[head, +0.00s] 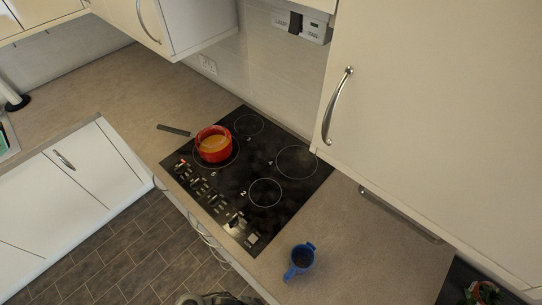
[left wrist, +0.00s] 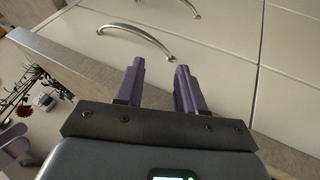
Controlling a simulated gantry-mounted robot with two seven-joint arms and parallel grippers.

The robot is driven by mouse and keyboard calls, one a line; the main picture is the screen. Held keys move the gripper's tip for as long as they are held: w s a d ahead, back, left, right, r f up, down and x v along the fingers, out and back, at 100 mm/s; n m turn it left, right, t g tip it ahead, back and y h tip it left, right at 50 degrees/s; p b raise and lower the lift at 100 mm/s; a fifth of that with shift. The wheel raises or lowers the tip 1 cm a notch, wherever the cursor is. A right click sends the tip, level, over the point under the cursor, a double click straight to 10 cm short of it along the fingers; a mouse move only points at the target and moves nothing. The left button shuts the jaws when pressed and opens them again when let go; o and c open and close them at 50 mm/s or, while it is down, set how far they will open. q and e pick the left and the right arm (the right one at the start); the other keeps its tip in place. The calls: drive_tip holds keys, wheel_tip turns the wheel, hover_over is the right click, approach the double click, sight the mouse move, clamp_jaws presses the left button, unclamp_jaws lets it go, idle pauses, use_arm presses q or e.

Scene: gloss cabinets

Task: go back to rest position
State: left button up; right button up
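My left gripper (left wrist: 158,82) shows in the left wrist view with its two purple-grey fingers apart and nothing between them. Beyond the fingers are pale cabinet fronts with a curved metal handle (left wrist: 138,36). I cannot tell whether the fingers touch the fronts. Neither gripper shows clearly in the head view; only a dark grey part of my own body is at the bottom edge.
A red pot (head: 213,144) with orange-yellow contents stands on the black hob (head: 285,190). A blue mug (head: 301,258) stands on the counter (head: 345,235) near its front edge. A wall cabinet (head: 430,110) overhangs at the right. The tiled floor (head: 130,255) is clear.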

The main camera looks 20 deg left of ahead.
use_arm(q)
drive_tip(key=w+a+r+n+y, duration=0.1)
drive_tip(key=a+r+n+y, duration=0.1)
drive_tip(key=a+r, duration=0.6)
drive_tip(key=w+a+r+n+t+y, duration=0.1)
drive_tip(key=a+r+y, duration=0.3)
drive_tip(key=a+r, duration=0.5)
drive_tip(key=shift+w+r+n+t, duration=0.25)
drive_tip(key=shift+w+n+t, duration=0.05)
drive_tip(key=shift+w+n, duration=0.1)
